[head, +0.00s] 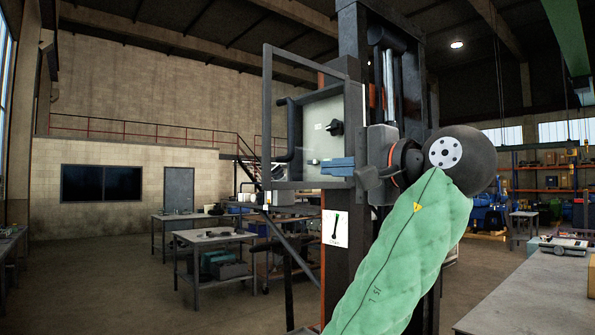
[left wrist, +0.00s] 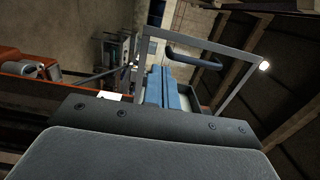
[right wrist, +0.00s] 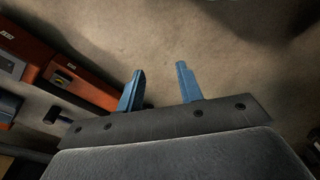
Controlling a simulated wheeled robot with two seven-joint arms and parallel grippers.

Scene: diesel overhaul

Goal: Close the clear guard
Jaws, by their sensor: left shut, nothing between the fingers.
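The clear guard (head: 267,115) is a grey rectangular frame with a see-through pane and a dark bar handle (head: 291,128). In the head view it stands out at an angle from a pale panel with a black knob (head: 336,127). My left gripper (head: 323,167) is shut and empty, its blue fingers across the lower part of the guard's outline; whether they touch it I cannot tell. In the left wrist view the shut fingers (left wrist: 163,72) point toward the guard frame (left wrist: 195,40) and its handle (left wrist: 190,60). My right gripper (right wrist: 160,70) is open and empty over bare floor.
A dark upright column (head: 352,30) stands behind my left wrist, with a lever-picture sign (head: 335,228) below the panel. Workbenches (head: 215,237) stand behind at left, and a grey table (head: 535,290) is at right. Orange-red equipment (right wrist: 80,80) lies left in the right wrist view.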

